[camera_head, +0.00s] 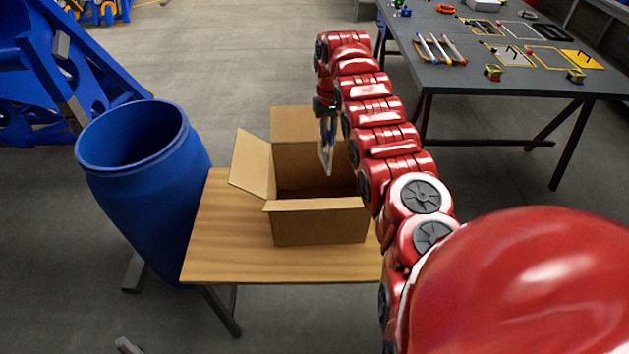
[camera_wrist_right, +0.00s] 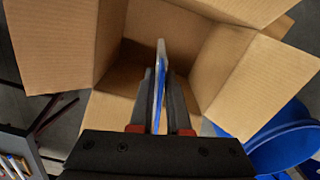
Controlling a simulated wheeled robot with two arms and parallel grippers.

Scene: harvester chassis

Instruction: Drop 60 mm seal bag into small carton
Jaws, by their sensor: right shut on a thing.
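The small carton (camera_head: 318,226) stands open on a small wooden table, its flaps spread outward; it also fills much of the right wrist view (camera_wrist_right: 55,45). My right gripper (camera_head: 325,118) is above the carton opening, pointing down. It is shut on a thin flat clear bag with a blue strip (camera_head: 326,148), which hangs over the opening. In the right wrist view the bag (camera_wrist_right: 160,75) is seen edge-on between the two fingers (camera_wrist_right: 160,100). The carton's inside looks empty where I can see it. My left gripper is not in view.
A blue barrel (camera_head: 150,195) stands close to the left of the wooden table (camera_head: 225,250). A grey workbench (camera_head: 480,75) with tools and parts is at the back right. Blue machinery (camera_head: 60,60) is at the far left. Grey floor lies open behind the carton.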

